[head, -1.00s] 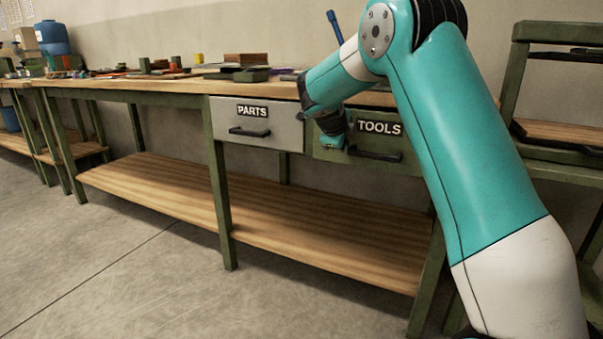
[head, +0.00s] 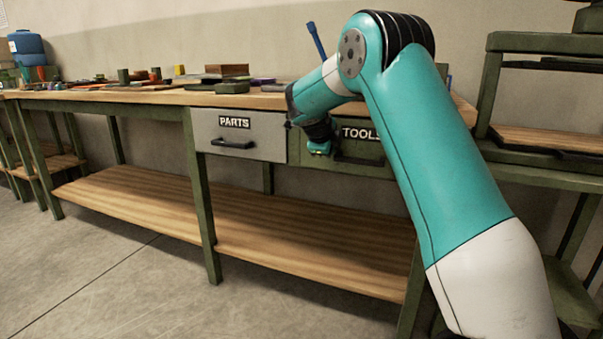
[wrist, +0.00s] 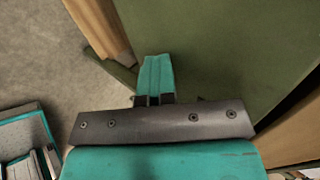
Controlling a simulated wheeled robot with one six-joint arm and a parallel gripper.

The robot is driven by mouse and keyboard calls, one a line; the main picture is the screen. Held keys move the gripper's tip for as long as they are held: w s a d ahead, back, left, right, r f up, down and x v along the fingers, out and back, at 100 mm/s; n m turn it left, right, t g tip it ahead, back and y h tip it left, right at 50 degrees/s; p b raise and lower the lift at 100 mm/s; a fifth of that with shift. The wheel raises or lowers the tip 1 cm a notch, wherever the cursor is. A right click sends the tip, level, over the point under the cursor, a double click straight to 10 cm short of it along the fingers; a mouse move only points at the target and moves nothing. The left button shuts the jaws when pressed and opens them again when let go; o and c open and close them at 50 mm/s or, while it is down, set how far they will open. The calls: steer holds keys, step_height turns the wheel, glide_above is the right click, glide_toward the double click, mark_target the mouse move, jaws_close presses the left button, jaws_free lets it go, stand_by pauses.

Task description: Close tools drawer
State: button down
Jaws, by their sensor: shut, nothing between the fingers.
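The green tools drawer (head: 345,158) with its white TOOLS label is under the benchtop in the head view. Its front looks about flush with the grey drawer beside it; a small gap cannot be told. My arm hides the right end of the label and part of the dark handle (head: 358,160). My gripper (head: 318,148) is in front of the left part of the drawer; contact cannot be told. In the wrist view the gripper (wrist: 155,75) shows its teal fingers shut together and empty, over a broad green surface (wrist: 230,50).
The grey PARTS drawer (head: 240,135) is left of the tools drawer. The wooden benchtop (head: 150,97) holds several small items. A wooden lower shelf (head: 300,250) runs below. A green-framed stand (head: 490,90) is on the right. The floor (head: 100,270) in front is clear.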

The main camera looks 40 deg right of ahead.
steer(key=s+a+f+p+v, duration=0.1)
steer(key=f+v, duration=0.1)
steer(key=v, duration=1.1)
steer(key=shift+a, duration=0.25)
